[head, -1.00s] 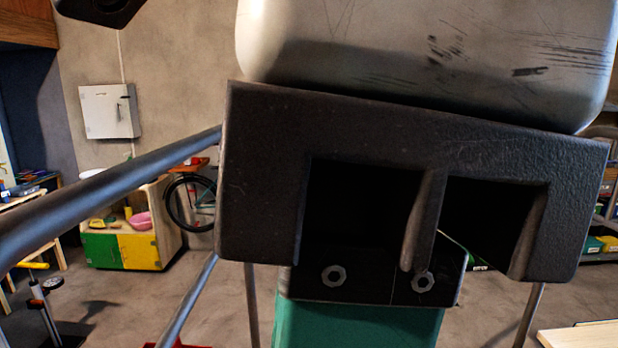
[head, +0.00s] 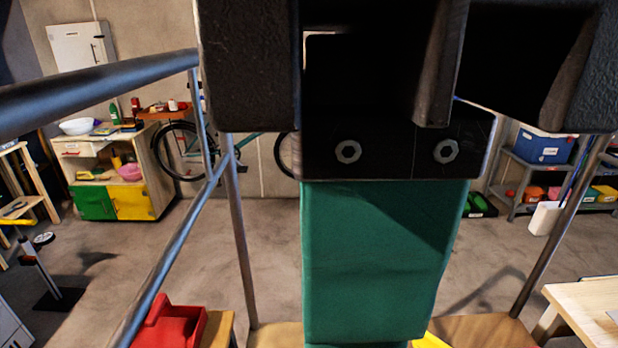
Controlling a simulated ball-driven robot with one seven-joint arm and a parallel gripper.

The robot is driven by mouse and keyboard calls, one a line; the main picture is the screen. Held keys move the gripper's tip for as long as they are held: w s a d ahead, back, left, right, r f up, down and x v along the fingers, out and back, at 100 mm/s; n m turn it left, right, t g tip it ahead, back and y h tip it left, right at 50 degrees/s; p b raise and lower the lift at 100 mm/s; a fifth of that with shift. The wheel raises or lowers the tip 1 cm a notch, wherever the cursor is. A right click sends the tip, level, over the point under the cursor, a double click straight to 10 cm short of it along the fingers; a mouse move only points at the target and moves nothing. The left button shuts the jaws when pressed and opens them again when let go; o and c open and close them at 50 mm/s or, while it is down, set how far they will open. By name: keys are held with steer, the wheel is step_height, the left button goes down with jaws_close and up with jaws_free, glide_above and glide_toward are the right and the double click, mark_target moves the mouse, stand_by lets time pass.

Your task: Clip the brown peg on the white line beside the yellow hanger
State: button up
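I cannot make out the brown peg, the white line or a yellow hanger in the head view. A small yellow edge (head: 430,341) shows at the bottom, but I cannot tell what it belongs to. Large black and green parts, which look like my own arm, fill the middle of the picture and hide much of what lies behind. I cannot pick out my gripper's fingers.
Grey metal bars (head: 100,88) cross the left, with another (head: 565,225) at right. A red bin (head: 170,327) is at lower left. A wooden table (head: 590,305) is at lower right. Behind are a cabinet with green and yellow doors (head: 133,203), a bicycle, shelves and open floor.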

steer(key=shift+s+f+b, duration=0.15)
steer(key=shift+f+b, duration=2.7)
steer(key=shift+f, duration=1.4)
steer(key=shift+c, duration=0.2)
jaws_close()
steer(key=shift+r, duration=0.15)
steer(key=shift+r+p, duration=2.35)
steer(key=shift+r, duration=0.3)
